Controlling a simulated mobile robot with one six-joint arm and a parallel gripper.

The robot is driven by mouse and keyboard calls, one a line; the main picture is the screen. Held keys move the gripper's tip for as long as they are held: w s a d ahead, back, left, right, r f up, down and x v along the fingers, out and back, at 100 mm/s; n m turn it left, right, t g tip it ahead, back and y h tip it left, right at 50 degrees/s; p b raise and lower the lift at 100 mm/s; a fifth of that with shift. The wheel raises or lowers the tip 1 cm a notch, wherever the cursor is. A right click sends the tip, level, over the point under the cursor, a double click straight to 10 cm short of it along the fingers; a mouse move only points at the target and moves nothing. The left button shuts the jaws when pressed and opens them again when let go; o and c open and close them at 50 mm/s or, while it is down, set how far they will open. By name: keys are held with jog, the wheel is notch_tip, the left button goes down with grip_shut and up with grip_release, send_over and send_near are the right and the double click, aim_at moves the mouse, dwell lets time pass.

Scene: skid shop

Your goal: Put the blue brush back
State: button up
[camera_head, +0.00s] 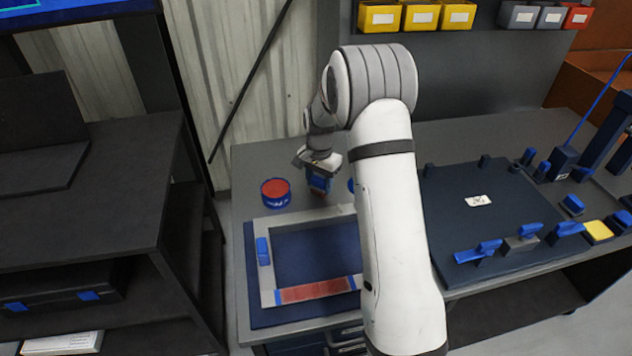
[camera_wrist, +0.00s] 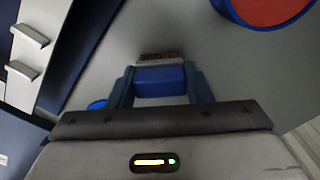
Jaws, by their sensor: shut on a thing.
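My gripper (camera_head: 318,172) is shut on the blue brush (camera_wrist: 160,77), which sits between the two blue fingers in the wrist view. The brush's brown bristle end (camera_wrist: 161,57) points away from the palm. In the head view the brush (camera_head: 319,186) shows small below my gripper, over the back left part of the grey bench (camera_head: 246,172). I cannot tell whether the bristles touch the bench. A round blue tin with a red top (camera_head: 275,192) stands just left of it and shows at the top right of the wrist view (camera_wrist: 268,8).
A pale frame (camera_head: 268,288) with a red strip (camera_head: 315,291) and a blue block (camera_head: 263,251) lies on a dark blue mat in front. A blue round thing (camera_head: 351,186) is mostly hidden behind my arm. A dark board with blue clamps (camera_head: 488,247) stands right.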

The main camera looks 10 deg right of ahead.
aim_at(320, 179)
jog(key=shift+f, duration=0.15)
jog(key=o, duration=1)
jog(key=shift+c, duration=0.2)
notch_tip(320, 179, up, 12)
jog(key=s+r+n+t, duration=0.1)
jog(key=s+r+n, duration=0.55)
jog(key=s, duration=0.95)
jog(key=s+a+n+t, duration=0.1)
jog(key=s+n, duration=0.1)
jog(key=s, duration=1.4)
jog(key=shift+s+n+t, duration=0.3)
jog(key=shift+s+n, duration=0.05)
jog(key=shift+s, duration=0.05)
